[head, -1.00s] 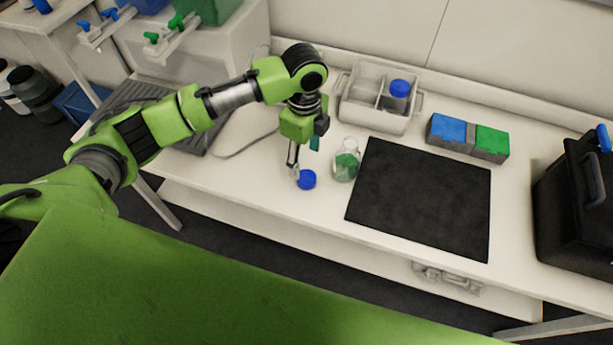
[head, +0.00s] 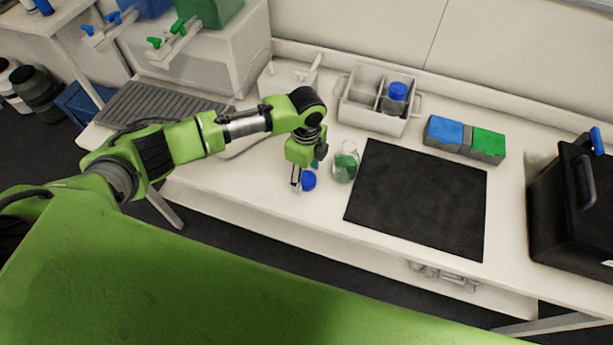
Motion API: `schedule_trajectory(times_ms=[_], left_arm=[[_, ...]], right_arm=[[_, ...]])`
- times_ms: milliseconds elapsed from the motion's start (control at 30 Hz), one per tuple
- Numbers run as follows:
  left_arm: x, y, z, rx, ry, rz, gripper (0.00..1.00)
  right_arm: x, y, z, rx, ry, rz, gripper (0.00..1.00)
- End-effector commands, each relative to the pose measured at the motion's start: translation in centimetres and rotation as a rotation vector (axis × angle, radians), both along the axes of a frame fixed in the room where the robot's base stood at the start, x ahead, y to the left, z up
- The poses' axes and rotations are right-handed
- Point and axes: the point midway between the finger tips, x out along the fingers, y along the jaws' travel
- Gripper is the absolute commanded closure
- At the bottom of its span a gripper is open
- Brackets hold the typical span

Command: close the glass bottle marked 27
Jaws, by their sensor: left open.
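An open-topped clear glass bottle (head: 345,165) with something green in or on it stands on the white bench, just left of the black mat. I cannot read any number on it. A blue cap (head: 308,181) lies on the bench to the left of the bottle, near the front edge. My left gripper (head: 301,185) points down at the blue cap, open, with its fingers low beside it. Part of the cap is hidden behind the gripper. I cannot tell whether the fingers touch the cap. My right gripper is not in view.
A black mat (head: 418,198) covers the bench middle. Behind it stand a divided white caddy (head: 352,116) holding a blue-capped bottle (head: 395,97), and blue and green boxes (head: 465,138). A black case (head: 572,205) stands at right, a grey ribbed tray (head: 150,109) at left.

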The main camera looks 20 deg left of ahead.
Motion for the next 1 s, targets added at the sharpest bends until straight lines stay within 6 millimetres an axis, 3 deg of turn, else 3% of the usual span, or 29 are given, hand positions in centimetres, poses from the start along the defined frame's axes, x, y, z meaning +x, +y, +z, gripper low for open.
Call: schedule_trajectory(times_ms=[133,433,467,567,600,1000], left_arm=[[-0.04,0.06,-0.99,0.001,0.000,0.000,0.44],[-0.02,0.06,-1.04,0.001,-0.001,0.000,0.44],[-0.02,0.06,-1.03,0.001,-0.001,0.000,0.46],[-0.02,0.06,-1.02,0.001,-0.001,0.000,0.72],[-0.02,0.06,-1.02,0.001,-0.001,0.000,0.75],[0.01,0.05,-0.78,0.001,-0.001,0.000,0.75]], right_arm=[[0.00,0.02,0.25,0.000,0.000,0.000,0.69],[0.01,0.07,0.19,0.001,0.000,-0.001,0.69],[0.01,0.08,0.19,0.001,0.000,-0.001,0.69],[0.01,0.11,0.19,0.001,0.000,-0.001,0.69],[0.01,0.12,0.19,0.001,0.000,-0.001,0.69],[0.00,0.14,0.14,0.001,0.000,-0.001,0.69]])
